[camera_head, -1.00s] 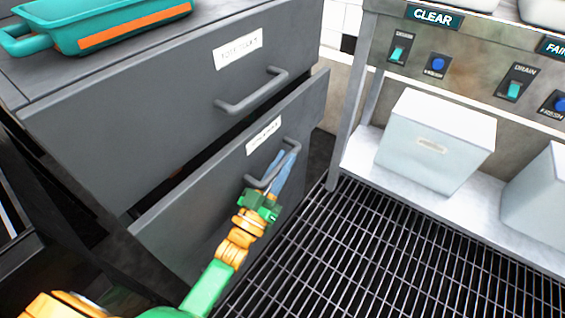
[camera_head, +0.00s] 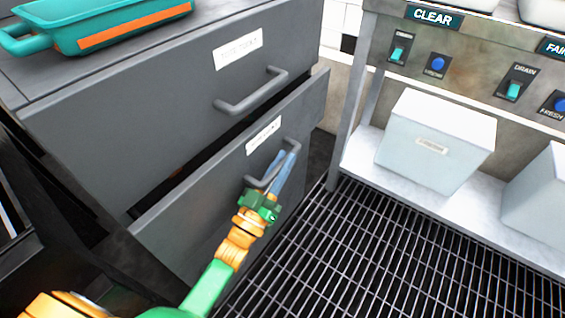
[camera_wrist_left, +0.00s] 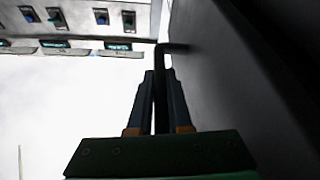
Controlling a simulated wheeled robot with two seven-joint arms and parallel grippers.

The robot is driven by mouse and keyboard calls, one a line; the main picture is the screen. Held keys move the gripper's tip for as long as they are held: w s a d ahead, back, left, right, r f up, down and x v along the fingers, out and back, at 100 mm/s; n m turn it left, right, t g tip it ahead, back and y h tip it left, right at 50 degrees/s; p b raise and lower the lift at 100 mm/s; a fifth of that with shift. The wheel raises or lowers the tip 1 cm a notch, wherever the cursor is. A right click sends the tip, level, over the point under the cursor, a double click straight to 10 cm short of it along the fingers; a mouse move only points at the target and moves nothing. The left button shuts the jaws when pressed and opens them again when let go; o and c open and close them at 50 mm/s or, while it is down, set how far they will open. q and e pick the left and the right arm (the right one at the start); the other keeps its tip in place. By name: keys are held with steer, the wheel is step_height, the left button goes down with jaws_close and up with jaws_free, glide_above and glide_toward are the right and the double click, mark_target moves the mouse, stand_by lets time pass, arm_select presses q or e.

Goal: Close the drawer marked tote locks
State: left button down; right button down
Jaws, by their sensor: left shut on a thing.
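A grey cabinet has two drawer fronts in the head view. The upper drawer (camera_head: 150,115) bears a white label (camera_head: 238,49) that is blurred but seems to read tote locks; its bar handle (camera_head: 250,97) is free. The lower drawer (camera_head: 180,232) has a label (camera_head: 263,135) too blurred to read. A dark gap shows above its top edge, and it seems to stand out slightly. My left gripper (camera_head: 283,170) is shut on the lower drawer's handle (camera_head: 262,180). In the left wrist view, the fingers (camera_wrist_left: 161,98) close around the dark handle bar (camera_wrist_left: 160,75). My right gripper is out of view.
A teal tray (camera_head: 100,25) with an orange stripe sits on the cabinet top. At the right, a metal stand with switches holds white bins (camera_head: 436,140) on its lower shelf (camera_head: 370,165). Open black floor grating (camera_head: 390,250) lies between the stand and the cabinet.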

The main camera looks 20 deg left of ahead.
mark_target(264, 160)
arm_select(q)
steer(key=a, duration=0.2)
steer(key=w+a, duration=0.1)
steer(key=a, duration=0.1)
steer(key=shift+w, duration=0.15)
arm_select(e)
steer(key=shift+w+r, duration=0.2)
arm_select(q)
steer(key=c, duration=0.8)
jaws_free()
steer(key=shift+a, duration=0.1)
steer(key=shift+c, duration=0.2)
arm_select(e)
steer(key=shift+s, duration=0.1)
arm_select(q)
steer(key=v, duration=0.7)
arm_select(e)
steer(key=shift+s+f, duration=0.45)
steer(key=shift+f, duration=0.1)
